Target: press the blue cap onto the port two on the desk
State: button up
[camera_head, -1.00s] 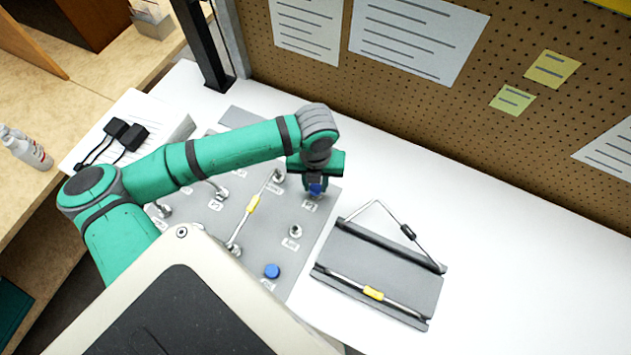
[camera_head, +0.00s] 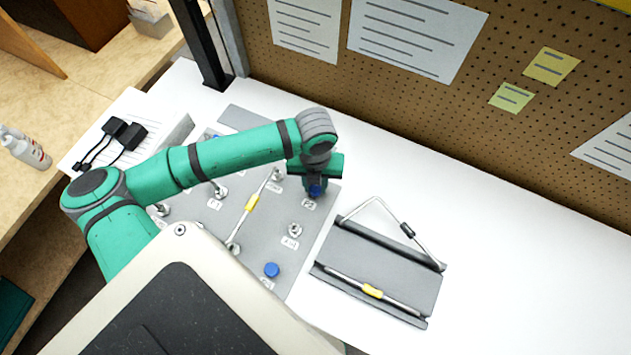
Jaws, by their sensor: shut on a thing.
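My gripper (camera_head: 316,184) points down over the upper right part of the grey panel (camera_head: 270,245) on the white desk. It is shut on a blue cap (camera_head: 315,191), which shows low between the fingers. The cap is right above a small label (camera_head: 310,205) on the panel, probably the one for port two. The port under the cap is hidden by the cap and gripper, so I cannot tell if the cap is seated. A second blue cap (camera_head: 271,270) sits at the panel's lower edge.
An uncapped metal port (camera_head: 295,230) stands below my gripper. A metal tube with a yellow band (camera_head: 252,202) crosses the panel to the left. A grey tray (camera_head: 385,270) with bent tubes lies to the right. A pegboard (camera_head: 450,120) rises behind. The desk's right side is clear.

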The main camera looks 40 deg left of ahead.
jog(key=shift+s+a+f, duration=0.1)
jog(key=o, duration=1.1)
jog(key=shift+c, duration=0.2)
notch_tip(320, 180, up, 11)
jog(key=shift+s+f, duration=0.1)
jog(key=shift+f, duration=0.1)
